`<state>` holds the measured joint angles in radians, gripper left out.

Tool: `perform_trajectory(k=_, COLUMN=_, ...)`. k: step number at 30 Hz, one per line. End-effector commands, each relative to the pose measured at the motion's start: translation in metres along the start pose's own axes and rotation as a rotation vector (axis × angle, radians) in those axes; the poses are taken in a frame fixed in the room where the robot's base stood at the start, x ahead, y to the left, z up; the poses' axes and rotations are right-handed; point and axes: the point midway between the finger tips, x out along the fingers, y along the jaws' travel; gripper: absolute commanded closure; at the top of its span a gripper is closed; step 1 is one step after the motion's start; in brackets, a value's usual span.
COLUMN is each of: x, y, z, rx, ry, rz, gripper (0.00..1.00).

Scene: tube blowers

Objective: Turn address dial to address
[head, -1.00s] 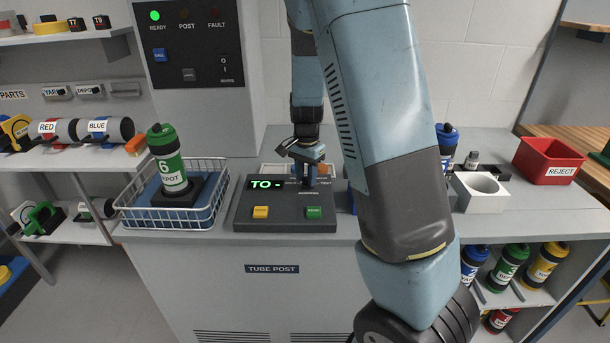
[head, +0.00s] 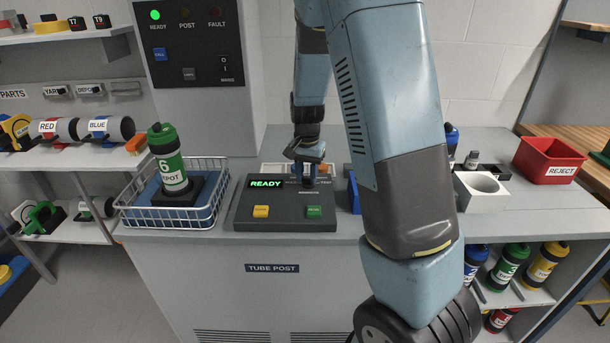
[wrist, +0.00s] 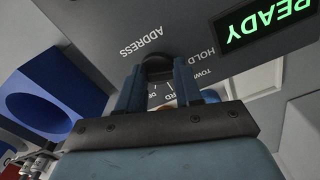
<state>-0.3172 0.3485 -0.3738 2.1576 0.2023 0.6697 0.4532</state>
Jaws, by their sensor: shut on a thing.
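The dark round address dial (wrist: 157,66) is on the sloped control panel (head: 243,215), beside the white word ADDRESS in the wrist view. My gripper (wrist: 159,82) is shut on the dial, with one blue finger on each side of it. In the head view my gripper (head: 309,176) points down at the panel's right part and hides most of the dial. Labels HOLD and partly covered TOWER and YARD surround the dial. I cannot see where its pointer stands. The panel display (head: 266,183) reads READY in green.
A yellow button (head: 261,211) and a green button (head: 314,211) sit on the panel's front. A wire basket (head: 178,218) at left holds a green DEPOT carrier (head: 170,165).

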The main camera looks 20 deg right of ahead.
Motion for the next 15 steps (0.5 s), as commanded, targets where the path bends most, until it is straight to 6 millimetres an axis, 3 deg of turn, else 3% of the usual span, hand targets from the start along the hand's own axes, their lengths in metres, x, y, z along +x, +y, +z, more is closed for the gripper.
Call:
perform_trajectory(k=8, x=-0.0016, y=-0.0022, z=-0.0017, rx=-0.001, ry=0.006, rz=-0.005, gripper=0.41)
perform_trajectory(k=15, x=-0.0011, y=-0.0009, z=-0.0011, rx=0.0, ry=0.003, rz=-0.003, gripper=0.4)
